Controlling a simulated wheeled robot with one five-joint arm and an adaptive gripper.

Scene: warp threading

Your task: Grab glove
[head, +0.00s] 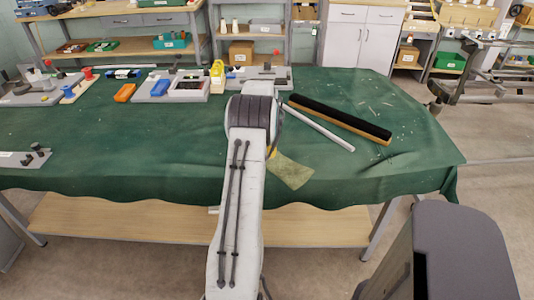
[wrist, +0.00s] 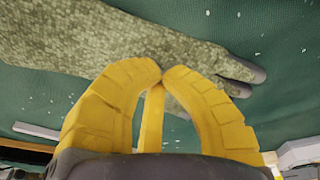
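The glove (wrist: 85,40) is speckled olive-green with grey fingertips. In the wrist view it spans the top from left to right, its grey tips pointing right. In the head view the glove (head: 290,171) is a small yellowish-green patch near the table's front edge, just right of my arm. My gripper (wrist: 162,72) has yellow ridged fingers that curve inward, their tips almost meeting in front of the glove. I cannot tell whether glove fabric is pinched between them.
The table (head: 100,150) has a green cloth. A black-topped wooden bar (head: 340,117) and a pale rod (head: 320,127) lie beyond the glove. Blocks, trays and an orange box (head: 124,93) stand along the back left. The cloth left of my arm is mostly clear.

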